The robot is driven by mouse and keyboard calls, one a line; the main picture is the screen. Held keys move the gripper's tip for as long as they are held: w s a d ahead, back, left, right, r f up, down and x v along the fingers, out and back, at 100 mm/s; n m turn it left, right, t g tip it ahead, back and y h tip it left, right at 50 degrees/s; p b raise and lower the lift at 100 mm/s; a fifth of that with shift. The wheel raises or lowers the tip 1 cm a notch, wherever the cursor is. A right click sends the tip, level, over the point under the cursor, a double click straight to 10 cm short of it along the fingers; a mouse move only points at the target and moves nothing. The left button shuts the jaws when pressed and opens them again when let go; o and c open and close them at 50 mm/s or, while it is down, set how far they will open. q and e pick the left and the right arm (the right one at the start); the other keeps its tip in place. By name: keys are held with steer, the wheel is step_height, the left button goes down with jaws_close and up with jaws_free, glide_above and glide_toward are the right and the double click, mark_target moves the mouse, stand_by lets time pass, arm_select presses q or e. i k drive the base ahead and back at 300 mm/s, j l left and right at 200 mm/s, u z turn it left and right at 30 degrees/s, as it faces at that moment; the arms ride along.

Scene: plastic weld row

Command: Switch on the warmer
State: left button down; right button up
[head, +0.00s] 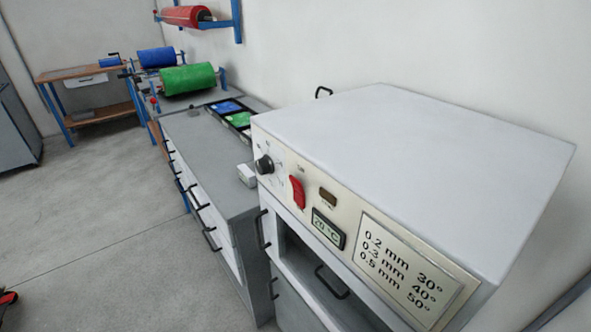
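The warmer (420,135) is a large white box at the right of the head view. Its front panel has a black round knob (264,165), a red rocker switch (297,192) and a small brown, dark-looking indicator (327,197). Below these, a display (328,229) reads 20 °C. A label plate (408,268) lists 0.2 mm 30°, 0.3 mm 40° and 0.5 mm 50°. An opening with a black handle (331,283) lies under the panel. Neither of my grippers can be made out in this view.
A grey counter (205,150) with drawers and protruding black handles runs back from the warmer. A small white box (247,174) sits on it. Green (188,79) and blue (158,57) rolls stand farther back. A red-black thing (8,297) is cut off at left. The floor is clear.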

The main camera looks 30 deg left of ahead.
mark_target(299, 198)
steer(key=j+u, duration=0.1)
steer(key=u, duration=0.25)
steer(key=j+u, duration=0.15)
steer(key=u, duration=0.2)
